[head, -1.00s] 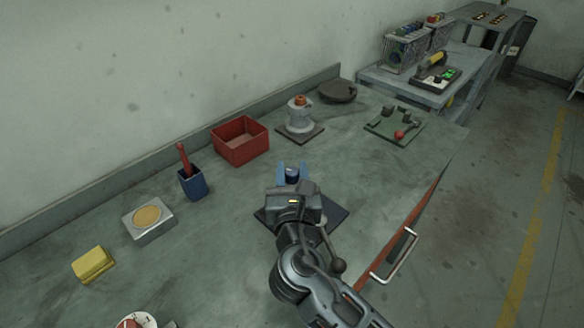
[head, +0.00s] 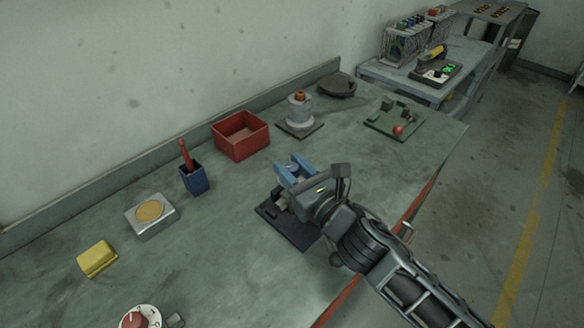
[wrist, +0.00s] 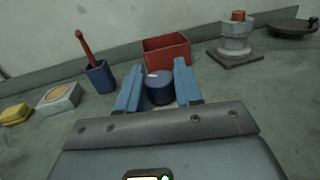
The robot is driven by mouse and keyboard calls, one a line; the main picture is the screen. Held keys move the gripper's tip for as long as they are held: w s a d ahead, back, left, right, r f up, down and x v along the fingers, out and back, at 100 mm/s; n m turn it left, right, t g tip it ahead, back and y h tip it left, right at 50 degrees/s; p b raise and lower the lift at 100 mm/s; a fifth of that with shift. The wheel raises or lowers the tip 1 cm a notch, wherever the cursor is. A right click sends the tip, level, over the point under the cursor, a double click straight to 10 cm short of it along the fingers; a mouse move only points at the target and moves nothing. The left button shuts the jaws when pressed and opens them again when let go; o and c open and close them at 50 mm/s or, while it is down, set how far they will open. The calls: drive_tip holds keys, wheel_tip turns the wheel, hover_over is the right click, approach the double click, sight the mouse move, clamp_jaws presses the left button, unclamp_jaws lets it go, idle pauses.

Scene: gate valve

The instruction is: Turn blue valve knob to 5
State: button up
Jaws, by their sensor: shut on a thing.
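The blue valve knob (wrist: 159,88) shows as a dark blue cylinder with a small pale mark on top, between my blue fingers in the wrist view. My gripper (wrist: 158,80) is shut on it; in the head view the gripper (head: 291,168) comes in from the lower right above the dark base plate (head: 287,229). My fingers and wrist hide most of the valve in the head view. No number scale for this knob can be read in either view.
Behind stand a red bin (head: 240,137), a blue cup with a red stick (head: 194,180) and a grey post with an orange top (head: 299,112). A green fixture with a red ball (head: 394,121) sits right. A red-and-white dial (head: 139,318) is at bottom left.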

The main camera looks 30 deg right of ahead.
drive_tip(key=shift+f+n+g+y+b, duration=0.1)
drive_tip(key=shift+n+g+y+b, duration=0.3)
drive_tip(key=shift+n+y, duration=1)
drive_tip(key=shift+f+n+g+y+b, duration=0.1)
drive_tip(key=shift+n+g+y, duration=0.65)
drive_tip(key=shift+y, duration=1.15)
drive_tip(key=n+g+y+b, duration=0.2)
drive_tip(key=n+y, duration=0.1)
drive_tip(key=shift+f, duration=0.15)
drive_tip(key=n+g+y+b, duration=0.4)
drive_tip(key=g+b, duration=0.1)
drive_tip(key=b, duration=0.2)
drive_tip(key=shift+f, duration=0.1)
drive_tip(key=n+g+b, duration=0.1)
drive_tip(key=n+g+y+b, duration=0.1)
drive_tip(key=g+b, duration=0.1)
drive_tip(key=shift+r, duration=0.25)
drive_tip(key=shift+r+g+y, duration=0.1)
drive_tip(key=shift+g+y, duration=0.15)
drive_tip(key=shift+y, duration=0.05)
drive_tip(key=o, duration=1)
drive_tip(key=shift+c, duration=0.2)
